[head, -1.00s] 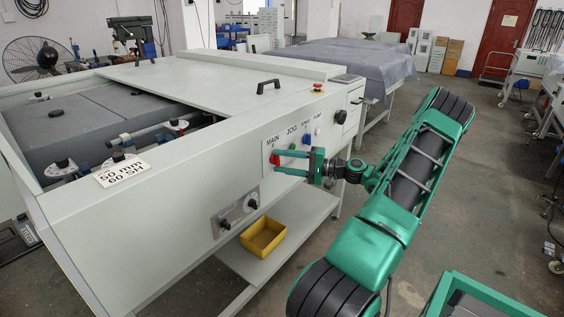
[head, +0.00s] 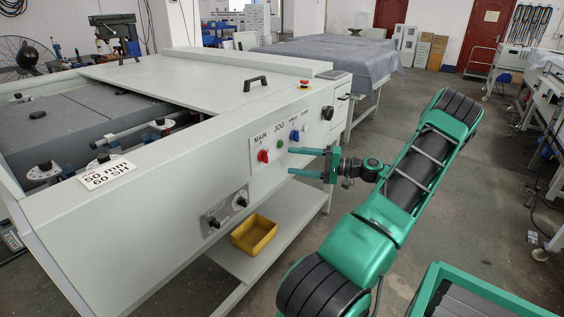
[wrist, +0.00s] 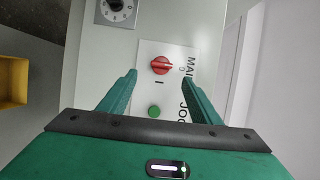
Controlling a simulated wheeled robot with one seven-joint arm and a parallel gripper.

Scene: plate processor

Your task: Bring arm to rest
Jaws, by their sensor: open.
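My gripper (head: 304,163) is open and empty, in front of the machine's control panel and apart from it in the head view. In the wrist view its two fingers (wrist: 158,82) spread on either side of the panel's switches. The red MAIN switch (head: 263,156) is left of the fingertips in the head view. It also shows in the wrist view (wrist: 160,65), between and beyond the fingers, with a green button (wrist: 154,112) below it. My green arm stretches from the lower middle to the upper right of the head view.
The plate processor (head: 130,225) fills the left side. A yellow bin (head: 254,233) sits on its lower shelf. A cloth-covered table (head: 325,62) stands behind. Open floor lies right of my arm, with carts (head: 545,150) along the right edge.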

